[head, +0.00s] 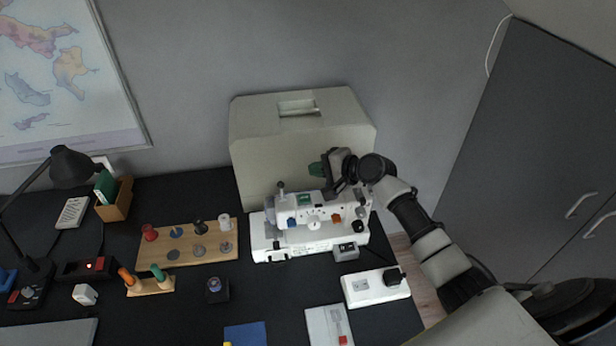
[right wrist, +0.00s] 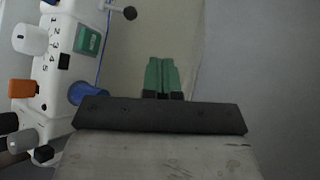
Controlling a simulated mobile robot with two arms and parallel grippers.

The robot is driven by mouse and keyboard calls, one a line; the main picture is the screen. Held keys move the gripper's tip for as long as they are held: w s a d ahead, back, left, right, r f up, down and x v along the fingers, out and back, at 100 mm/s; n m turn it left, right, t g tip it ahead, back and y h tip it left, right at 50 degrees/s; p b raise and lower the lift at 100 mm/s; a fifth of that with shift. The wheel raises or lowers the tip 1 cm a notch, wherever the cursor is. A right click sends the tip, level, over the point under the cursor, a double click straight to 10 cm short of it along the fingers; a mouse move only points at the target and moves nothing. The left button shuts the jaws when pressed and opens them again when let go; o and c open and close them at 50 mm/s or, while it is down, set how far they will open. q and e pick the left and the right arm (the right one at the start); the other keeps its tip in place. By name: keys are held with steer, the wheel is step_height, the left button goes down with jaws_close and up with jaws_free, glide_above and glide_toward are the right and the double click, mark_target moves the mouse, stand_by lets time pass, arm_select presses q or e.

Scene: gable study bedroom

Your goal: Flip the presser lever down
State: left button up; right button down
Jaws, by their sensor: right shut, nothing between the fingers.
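The white sewing machine (head: 300,240) stands on the black desk in the head view; its numbered white body (right wrist: 58,50) runs along the left of the right wrist view. A dark ball-tipped stem (head: 281,186) rises at its left end and shows at the top of the wrist view (right wrist: 130,13); I cannot tell whether this is the presser lever. My right gripper (head: 317,169) is above and behind the machine's top, apart from it. Its green fingertips (right wrist: 162,76) are together and empty. My left gripper is not in view.
A large beige case (head: 250,140) stands close behind the machine, against the wall. A wooden spool board (head: 158,258) lies to the left. A white power block (head: 362,290) and a pale pad (head: 322,325) lie in front. Dark cabinets (head: 530,150) stand at right.

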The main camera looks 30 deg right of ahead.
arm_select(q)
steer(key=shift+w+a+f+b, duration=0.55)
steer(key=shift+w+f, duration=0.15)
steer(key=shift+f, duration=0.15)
arm_select(e)
steer(key=r, duration=0.1)
steer(key=s+d+r, duration=0.1)
steer(key=d+r, duration=0.1)
steer(key=shift+s+d+r, duration=0.15)
steer(key=shift+d+r, duration=0.1)
steer(key=shift+r, duration=0.15)
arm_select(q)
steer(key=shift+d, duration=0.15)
arm_select(e)
steer(key=shift+s+d, duration=0.15)
